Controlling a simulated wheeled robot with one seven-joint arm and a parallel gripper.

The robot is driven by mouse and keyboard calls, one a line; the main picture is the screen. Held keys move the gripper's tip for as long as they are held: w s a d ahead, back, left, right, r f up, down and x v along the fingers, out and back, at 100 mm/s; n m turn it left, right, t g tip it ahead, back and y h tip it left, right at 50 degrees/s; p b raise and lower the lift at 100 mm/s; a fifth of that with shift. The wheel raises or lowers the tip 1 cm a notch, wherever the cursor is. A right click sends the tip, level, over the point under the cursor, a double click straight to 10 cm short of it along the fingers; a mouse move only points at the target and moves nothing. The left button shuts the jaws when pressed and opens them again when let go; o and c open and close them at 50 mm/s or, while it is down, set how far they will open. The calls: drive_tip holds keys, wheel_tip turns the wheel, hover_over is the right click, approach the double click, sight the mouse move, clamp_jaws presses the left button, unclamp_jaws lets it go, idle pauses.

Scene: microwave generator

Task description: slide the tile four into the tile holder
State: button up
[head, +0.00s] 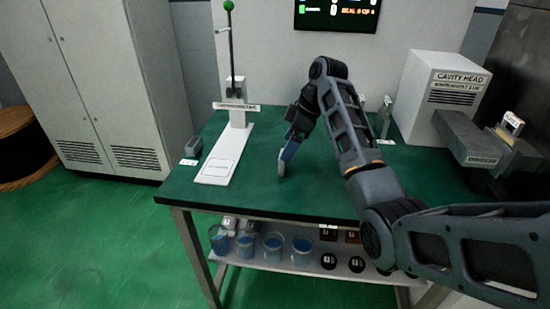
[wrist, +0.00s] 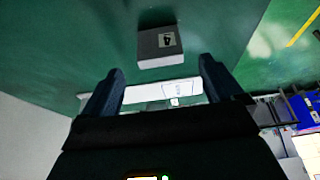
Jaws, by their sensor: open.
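Tile four (wrist: 155,58) is a grey block with a dark upper face and a small white label marked 4. In the wrist view it is beyond my fingertips, above the middle, and does not lie between the fingers. My gripper (wrist: 162,88) is open and empty, its two dark blue fingers spread wide. In the head view my gripper (head: 284,160) hangs low over the green table, fingers pointing down. A pale piece shows at its tip there; I cannot tell whether it is the tile or a fingertip. I cannot identify the tile holder with certainty.
A stand with a green ball has a white base (head: 222,155) on the table's left, beside a grey block (head: 193,147). The cavity head machine (head: 440,90) stands right. Cups and dark parts sit on the shelf below. The table's front middle (head: 300,195) is clear.

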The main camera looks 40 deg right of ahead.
sight(282, 165)
drive_tip(key=p+x, duration=0.1)
drive_tip(key=x, duration=0.5)
drive_tip(key=shift+w+a+f, duration=0.15)
drive_tip(key=shift+f, duration=0.2)
drive_tip(key=c, duration=1.2)
drive_tip(key=shift+o, duration=0.2)
drive_tip(key=shift+r, duration=0.1)
